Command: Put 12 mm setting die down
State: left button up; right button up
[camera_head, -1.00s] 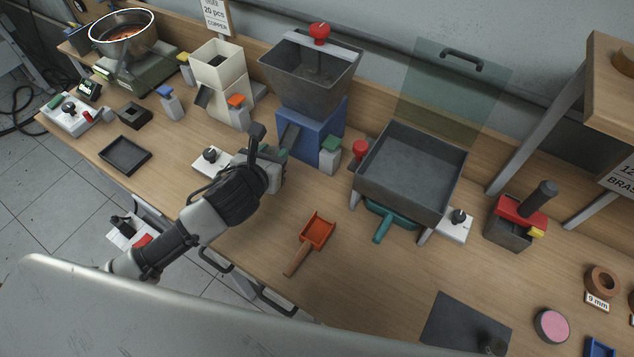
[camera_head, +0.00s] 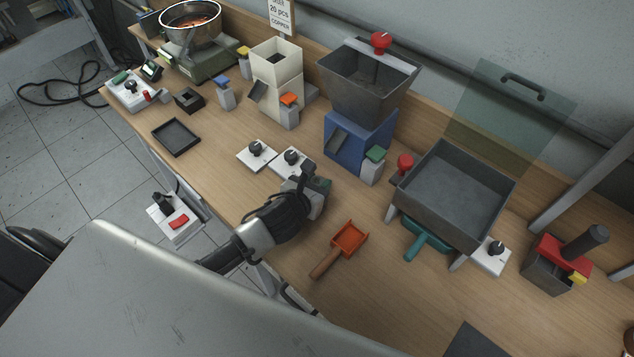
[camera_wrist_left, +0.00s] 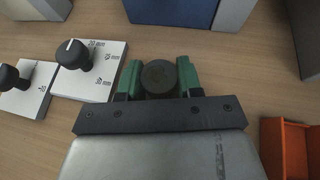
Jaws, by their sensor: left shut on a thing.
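My left gripper (camera_head: 318,190) is over the front part of the bench, in front of the blue hopper machine and left of the orange scoop. In the left wrist view its green-padded fingers (camera_wrist_left: 158,80) are shut on a dark round piece, seen from its end, which I take to be the 12 mm setting die (camera_wrist_left: 159,76). In the head view the gripper hides the die. Whether the die touches the bench cannot be told. My right gripper is not in view.
Two white dial plates (camera_head: 248,159) stand just left of my gripper. The blue hopper machine (camera_head: 345,145) is behind it. The orange scoop (camera_head: 350,238) lies to the right, before the grey tray (camera_head: 455,190). Bare wood lies around the gripper.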

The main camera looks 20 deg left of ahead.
pick_arm(q)
jog(key=o, duration=0.7)
jog(key=shift+f, duration=0.15)
jog(key=o, duration=0.4)
